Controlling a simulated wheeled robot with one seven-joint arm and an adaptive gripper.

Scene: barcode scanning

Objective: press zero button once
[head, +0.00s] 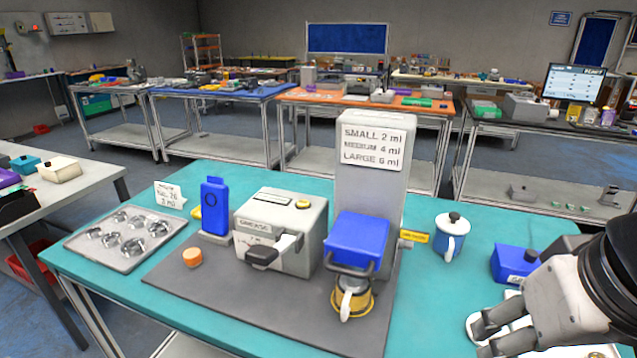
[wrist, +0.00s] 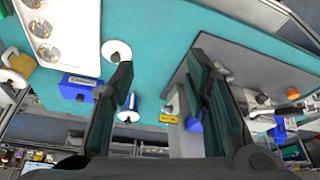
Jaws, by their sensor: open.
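No button clearly marked zero can be made out. A small blue box (head: 513,266) with a label and a dark top knob stands at the right of the teal table; a blue labelled box also shows in the wrist view (wrist: 80,87). A blue upright device (head: 213,205) with a dark ring mark stands left of the grey machine (head: 283,233), which has a yellow round knob (head: 303,204) on top. My gripper (head: 482,335) is at the lower right in the head view, near the blue box. In the wrist view its fingers (wrist: 163,85) are apart and empty.
A tall dispenser (head: 372,185) with a volume sign and blue front stands on the grey mat (head: 215,290). A blue mug (head: 452,240) stands between it and the blue box. A metal tray (head: 95,258) with several parts is at left. The teal table (head: 425,305) has bare room beside the mat.

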